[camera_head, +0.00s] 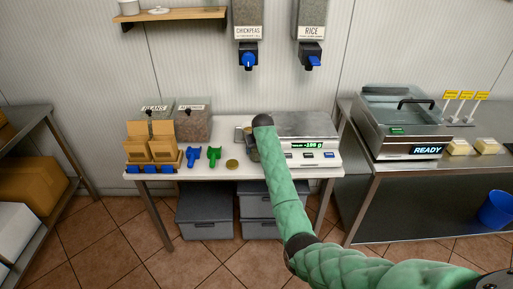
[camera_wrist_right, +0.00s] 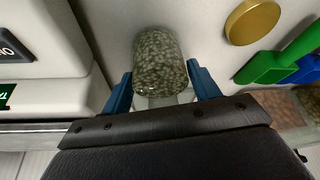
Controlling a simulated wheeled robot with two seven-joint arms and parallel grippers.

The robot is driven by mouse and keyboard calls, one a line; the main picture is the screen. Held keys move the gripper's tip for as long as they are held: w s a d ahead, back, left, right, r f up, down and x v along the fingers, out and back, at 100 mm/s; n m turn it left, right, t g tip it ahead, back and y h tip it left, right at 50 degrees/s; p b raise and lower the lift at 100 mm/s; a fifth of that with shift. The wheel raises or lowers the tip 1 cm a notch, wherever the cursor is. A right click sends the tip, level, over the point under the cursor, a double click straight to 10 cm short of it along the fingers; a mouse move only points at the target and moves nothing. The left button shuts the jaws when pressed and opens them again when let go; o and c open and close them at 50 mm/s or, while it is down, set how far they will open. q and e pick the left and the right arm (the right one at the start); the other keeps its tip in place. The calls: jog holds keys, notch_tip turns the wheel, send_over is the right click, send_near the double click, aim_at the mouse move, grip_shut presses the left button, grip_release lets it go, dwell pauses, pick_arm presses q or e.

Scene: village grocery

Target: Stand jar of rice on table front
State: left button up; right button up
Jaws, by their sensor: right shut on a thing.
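My right gripper (camera_wrist_right: 160,92) is shut on a glass jar of rice (camera_wrist_right: 160,62), with one blue finger on each side of it in the right wrist view. The jar is filled with pale grains. In the head view the jar (camera_head: 249,141) is mostly hidden behind my green right arm, just left of the scale. The white table (camera_head: 225,176) is under the gripper. I cannot tell whether the jar touches the tabletop. A round gold lid (camera_head: 232,164) lies on the table left of the gripper. My left gripper is not in view.
A scale (camera_head: 310,152) stands right of the gripper. Green (camera_head: 214,155) and blue scoops (camera_head: 194,156) lie left of the lid, beside brown boxes (camera_head: 163,147) and bean bins (camera_head: 193,121). Rice (camera_head: 311,20) and chickpea dispensers (camera_head: 248,20) hang above. Bare tabletop shows along the front edge.

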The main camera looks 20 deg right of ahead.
jog(key=shift+f, duration=0.1)
jog(key=o, duration=1.2)
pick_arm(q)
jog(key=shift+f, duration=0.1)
